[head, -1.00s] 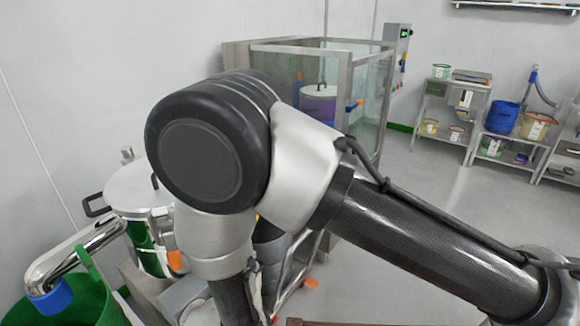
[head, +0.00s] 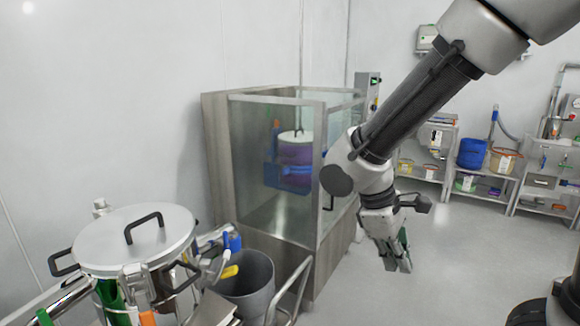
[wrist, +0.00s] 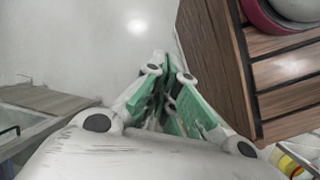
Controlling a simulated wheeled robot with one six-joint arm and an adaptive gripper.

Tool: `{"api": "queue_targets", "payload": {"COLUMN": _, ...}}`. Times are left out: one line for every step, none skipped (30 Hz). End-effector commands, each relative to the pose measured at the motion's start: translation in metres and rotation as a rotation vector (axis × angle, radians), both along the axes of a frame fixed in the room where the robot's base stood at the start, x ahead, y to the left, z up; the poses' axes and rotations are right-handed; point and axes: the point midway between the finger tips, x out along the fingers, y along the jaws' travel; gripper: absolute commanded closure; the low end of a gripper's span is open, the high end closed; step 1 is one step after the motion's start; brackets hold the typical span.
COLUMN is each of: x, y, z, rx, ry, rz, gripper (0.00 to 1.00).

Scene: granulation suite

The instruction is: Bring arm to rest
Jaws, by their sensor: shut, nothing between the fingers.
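My gripper (head: 398,262) hangs from the arm in the head view, right of the glass-walled cabinet, with its fingers pointing down over the grey floor. In the wrist view my gripper (wrist: 167,62) shows its green-padded fingers drawn together with nothing held between them. My arm reaches down from the upper right of the head view.
A glass-walled cabinet (head: 225,150) holds a purple vessel (head: 295,160). A lidded steel vessel (head: 135,240) and a grey bin (head: 247,285) stand at lower left. Shelves (head: 440,135) line the back. In the wrist view, a wooden slatted surface (wrist: 285,75) lies close on the right.

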Motion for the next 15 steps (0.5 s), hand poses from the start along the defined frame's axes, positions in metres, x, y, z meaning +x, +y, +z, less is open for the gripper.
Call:
{"api": "queue_targets", "payload": {"x": -0.006, "y": -0.016, "z": 0.015, "rx": 0.080, "ry": -0.040, "rz": -0.116, "gripper": 1.00}}
{"api": "queue_targets", "payload": {"x": -0.010, "y": -0.024, "z": 0.022, "rx": 0.124, "ry": -0.062, "rz": -0.181, "gripper": 1.00}}
{"api": "queue_targets", "payload": {"x": -0.015, "y": -0.034, "z": 0.031, "rx": 0.180, "ry": -0.094, "rz": -0.262, "gripper": 1.00}}
{"api": "queue_targets", "payload": {"x": -0.019, "y": -0.041, "z": 0.038, "rx": 0.223, "ry": -0.119, "rz": -0.321, "gripper": 1.00}}
{"api": "queue_targets", "payload": {"x": -0.023, "y": -0.049, "z": 0.045, "rx": 0.263, "ry": -0.146, "rz": -0.378, "gripper": 1.00}}
{"api": "queue_targets", "payload": {"x": -0.027, "y": -0.058, "z": 0.055, "rx": 0.314, "ry": -0.187, "rz": -0.449, "gripper": 1.00}}
{"api": "queue_targets", "payload": {"x": -0.031, "y": -0.066, "z": 0.062, "rx": 0.350, "ry": -0.219, "rz": -0.499, "gripper": 1.00}}
{"api": "queue_targets", "payload": {"x": -0.035, "y": -0.074, "z": 0.069, "rx": 0.380, "ry": -0.252, "rz": -0.546, "gripper": 1.00}}
{"api": "queue_targets", "payload": {"x": -0.040, "y": -0.084, "z": 0.078, "rx": 0.416, "ry": -0.299, "rz": -0.603, "gripper": 1.00}}
{"api": "queue_targets", "payload": {"x": -0.043, "y": -0.093, "z": 0.085, "rx": 0.437, "ry": -0.336, "rz": -0.640, "gripper": 1.00}}
{"api": "queue_targets", "payload": {"x": -0.046, "y": -0.101, "z": 0.091, "rx": 0.454, "ry": -0.374, "rz": -0.673, "gripper": 1.00}}
{"api": "queue_targets", "payload": {"x": -0.050, "y": -0.112, "z": 0.100, "rx": 0.468, "ry": -0.424, "rz": -0.710, "gripper": 1.00}}
{"api": "queue_targets", "payload": {"x": -0.053, "y": -0.120, "z": 0.106, "rx": 0.478, "ry": -0.460, "rz": -0.737, "gripper": 1.00}}
{"api": "queue_targets", "payload": {"x": -0.056, "y": -0.126, "z": 0.112, "rx": 0.486, "ry": -0.493, "rz": -0.762, "gripper": 1.00}}
{"api": "queue_targets", "payload": {"x": -0.060, "y": -0.134, "z": 0.118, "rx": 0.494, "ry": -0.531, "rz": -0.791, "gripper": 1.00}}
